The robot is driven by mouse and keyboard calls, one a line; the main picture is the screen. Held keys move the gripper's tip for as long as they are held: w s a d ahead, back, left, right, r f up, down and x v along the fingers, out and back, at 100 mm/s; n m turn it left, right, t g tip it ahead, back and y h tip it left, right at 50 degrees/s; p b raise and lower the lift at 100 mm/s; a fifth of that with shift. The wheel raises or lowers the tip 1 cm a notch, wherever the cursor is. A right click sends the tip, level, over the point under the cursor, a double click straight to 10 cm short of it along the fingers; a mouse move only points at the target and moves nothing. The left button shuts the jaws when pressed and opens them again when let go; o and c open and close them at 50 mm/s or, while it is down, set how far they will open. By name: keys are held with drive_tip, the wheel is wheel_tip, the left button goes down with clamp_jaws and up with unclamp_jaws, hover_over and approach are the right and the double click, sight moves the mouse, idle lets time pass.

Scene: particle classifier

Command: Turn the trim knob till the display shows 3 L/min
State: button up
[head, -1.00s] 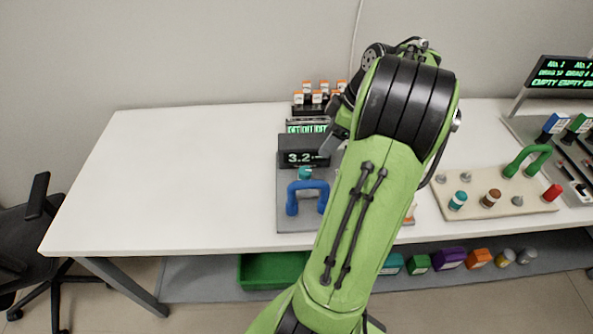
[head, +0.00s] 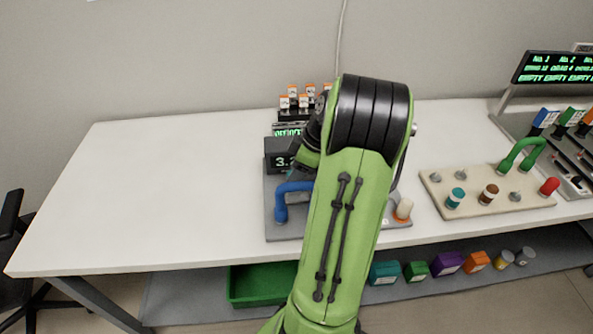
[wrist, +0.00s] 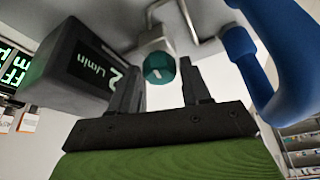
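The teal trim knob (wrist: 160,69), with a pale mark on its face, shows in the wrist view. In the head view my arm hides it. My gripper (wrist: 160,82) is open, its two fingers on either side of the knob's near end with gaps visible; I see no firm contact. The dark display box (head: 281,155) reads "3." in the head view, the rest covered by my arm. In the wrist view the display (wrist: 92,68) shows "L/min" and part of a digit that looks like a 2.
A blue handle (head: 290,190) arches close beside the knob, at the right of the wrist view (wrist: 262,50). A bent metal pipe (wrist: 190,22) is behind the knob. Orange-capped items (head: 303,100) stand behind the display. A board with knobs (head: 488,190) lies to the right. The left table is clear.

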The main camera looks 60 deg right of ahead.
drive_tip(key=c, duration=0.7)
drive_tip(key=shift+o, duration=0.2)
drive_tip(key=m+h, duration=0.1)
drive_tip(key=m, duration=0.3)
drive_tip(key=shift+a+m+t+h+b, duration=0.15)
drive_tip(key=shift+m+t+h+b, duration=0.15)
drive_tip(key=shift+h+b, duration=0.1)
drive_tip(key=o, duration=1.1)
drive_tip(key=shift+r, duration=0.1)
drive_tip(key=p+v, duration=0.6)
drive_tip(key=v, duration=0.9)
drive_tip(key=shift+s+r, duration=0.1)
drive_tip(key=shift+r, duration=0.25)
